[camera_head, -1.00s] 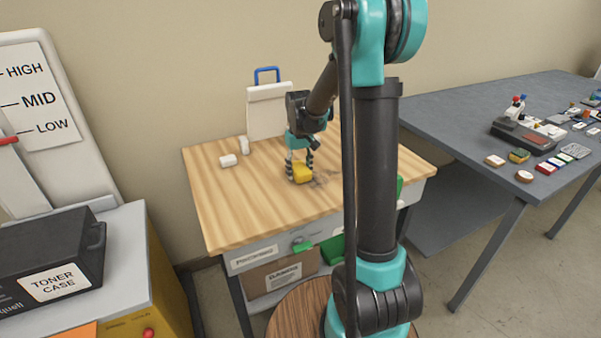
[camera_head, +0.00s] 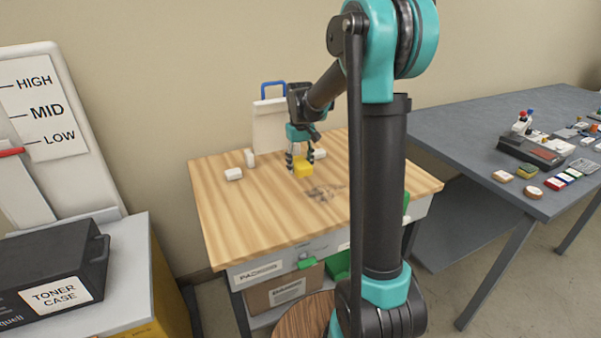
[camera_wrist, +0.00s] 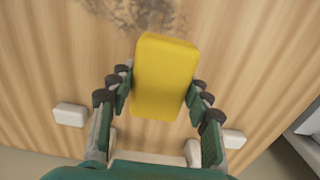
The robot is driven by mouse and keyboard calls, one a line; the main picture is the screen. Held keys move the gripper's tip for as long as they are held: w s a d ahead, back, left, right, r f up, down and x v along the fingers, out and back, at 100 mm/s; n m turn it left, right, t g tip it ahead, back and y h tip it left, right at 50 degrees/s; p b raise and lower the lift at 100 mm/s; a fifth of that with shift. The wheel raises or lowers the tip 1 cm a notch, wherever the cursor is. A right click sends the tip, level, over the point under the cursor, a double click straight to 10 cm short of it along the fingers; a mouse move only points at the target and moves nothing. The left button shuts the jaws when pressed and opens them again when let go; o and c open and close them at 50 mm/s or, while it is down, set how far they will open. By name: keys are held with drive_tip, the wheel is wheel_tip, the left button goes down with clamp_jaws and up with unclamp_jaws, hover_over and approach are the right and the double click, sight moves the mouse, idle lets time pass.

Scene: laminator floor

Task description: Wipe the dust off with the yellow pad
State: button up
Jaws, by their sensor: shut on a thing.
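My gripper (camera_head: 300,163) is shut on the yellow pad (camera_head: 304,169), its fingers on the pad's two sides. The pad also shows in the wrist view (camera_wrist: 165,78), between the fingertips (camera_wrist: 161,88). In the head view the pad is over the wooden table; I cannot tell for sure whether it touches the top. A dark grey dust patch (camera_head: 322,193) lies on the table in front of the pad, to its lower right. In the wrist view the dust (camera_wrist: 140,14) is at the top edge, beyond the pad.
White blocks (camera_head: 233,174) (camera_head: 250,158) stand on the wooden table (camera_head: 240,215), and another (camera_head: 319,154) lies behind my gripper. A white board with a blue handle (camera_head: 272,122) stands at the back. A grey table with small items (camera_head: 470,130) is at right, a toner case (camera_head: 50,275) at left.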

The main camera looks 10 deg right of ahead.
drive_tip(key=shift+r, duration=1.1)
